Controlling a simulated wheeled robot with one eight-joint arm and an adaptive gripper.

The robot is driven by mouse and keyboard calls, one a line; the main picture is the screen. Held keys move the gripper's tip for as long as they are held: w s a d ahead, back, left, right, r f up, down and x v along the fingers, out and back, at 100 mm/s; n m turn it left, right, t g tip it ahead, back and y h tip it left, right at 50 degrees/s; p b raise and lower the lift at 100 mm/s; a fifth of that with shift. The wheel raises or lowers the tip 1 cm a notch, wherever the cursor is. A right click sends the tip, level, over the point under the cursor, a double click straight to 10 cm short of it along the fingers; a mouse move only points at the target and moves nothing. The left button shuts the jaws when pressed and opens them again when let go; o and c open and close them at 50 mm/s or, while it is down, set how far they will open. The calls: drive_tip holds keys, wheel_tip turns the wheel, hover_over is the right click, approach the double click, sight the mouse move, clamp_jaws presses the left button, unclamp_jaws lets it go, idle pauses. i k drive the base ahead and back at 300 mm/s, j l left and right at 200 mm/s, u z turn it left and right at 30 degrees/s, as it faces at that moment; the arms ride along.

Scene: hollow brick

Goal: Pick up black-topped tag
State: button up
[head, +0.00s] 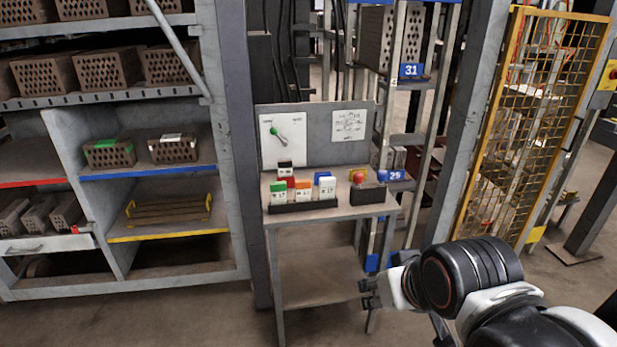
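A tag with a dark, black-looking top (285,167) and a white face stands at the back of a dark tag rack (304,207) on a small grey table. In front of it in the rack stand a green-topped tag (278,192), an orange-topped tag (303,191) and a blue-topped tag (327,188). A red-topped tag (291,182) shows partly behind them. The lower part of the black-topped tag is hidden. My gripper (366,293) is at the lower right of the table, apart from it. Its two dark fingers look spread, with nothing between them.
A dark box (367,194) with red, yellow and blue items stands right of the rack. An upright panel (315,135) rises behind the table (350,212). Shelves with hollow bricks (172,148) stand left. A yellow mesh guard (530,110) stands right. Floor before the table is clear.

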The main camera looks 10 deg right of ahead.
sight(284, 165)
drive_tip(key=i+j+z, duration=0.2)
drive_tip(key=i, duration=0.4)
drive_tip(key=i+j+z, duration=0.15)
drive_tip(key=i+j, duration=0.2)
drive_tip(key=i, duration=0.25)
drive_tip(key=i+j+z, duration=0.2)
drive_tip(key=i+j, duration=0.2)
drive_tip(key=i, duration=0.15)
